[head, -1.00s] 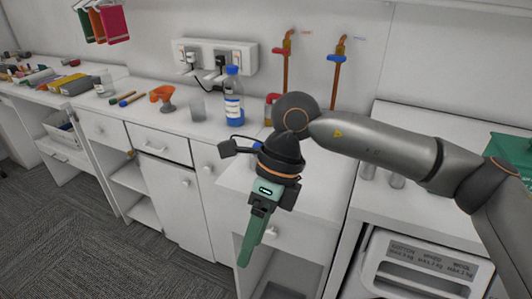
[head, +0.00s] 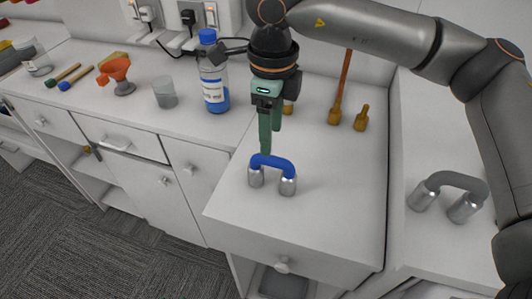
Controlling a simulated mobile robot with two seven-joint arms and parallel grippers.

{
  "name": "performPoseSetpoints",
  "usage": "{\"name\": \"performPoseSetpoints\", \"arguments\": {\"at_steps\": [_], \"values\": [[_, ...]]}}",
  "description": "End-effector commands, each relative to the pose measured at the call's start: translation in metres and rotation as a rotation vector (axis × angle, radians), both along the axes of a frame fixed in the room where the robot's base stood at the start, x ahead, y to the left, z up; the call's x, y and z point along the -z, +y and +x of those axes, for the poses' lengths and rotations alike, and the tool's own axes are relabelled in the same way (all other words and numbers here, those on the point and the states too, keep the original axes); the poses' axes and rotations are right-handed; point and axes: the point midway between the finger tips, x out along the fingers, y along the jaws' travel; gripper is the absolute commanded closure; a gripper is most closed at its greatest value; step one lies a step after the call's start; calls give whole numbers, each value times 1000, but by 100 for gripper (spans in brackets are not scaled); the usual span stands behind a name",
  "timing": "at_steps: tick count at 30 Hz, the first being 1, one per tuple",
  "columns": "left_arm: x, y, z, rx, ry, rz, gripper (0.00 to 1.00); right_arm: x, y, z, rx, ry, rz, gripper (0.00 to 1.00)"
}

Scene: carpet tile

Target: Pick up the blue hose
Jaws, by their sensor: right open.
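The blue hose (head: 272,161) is a short arched piece joining two silver metal fittings (head: 288,185) on the white counter. My right gripper (head: 266,150) comes down from above with green fingers pointing at the hose. Its fingertips are just above or behind the top of the arch; I cannot tell whether they touch it. The gripper is open and holds nothing that I can see. My left gripper is not in view.
A grey hose (head: 458,181) on two similar fittings stands on the counter at right. The counter's front is clear.

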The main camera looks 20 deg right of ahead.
Motion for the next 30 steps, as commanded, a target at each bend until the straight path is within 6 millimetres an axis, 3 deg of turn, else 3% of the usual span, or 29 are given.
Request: {"name": "performPoseSetpoints", "arguments": {"at_steps": [9, 17, 24, 30], "values": [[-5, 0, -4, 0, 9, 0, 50, 54, 0, -1, -1, 4, 0, 36], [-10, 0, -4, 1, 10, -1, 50, 75, 0, -3, -1, 4, -1, 36], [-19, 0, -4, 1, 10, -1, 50, 110, 1, -7, -1, 4, 0, 36], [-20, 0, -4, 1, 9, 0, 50, 119, 1, -6, -2, 1, 1, 36]]}}
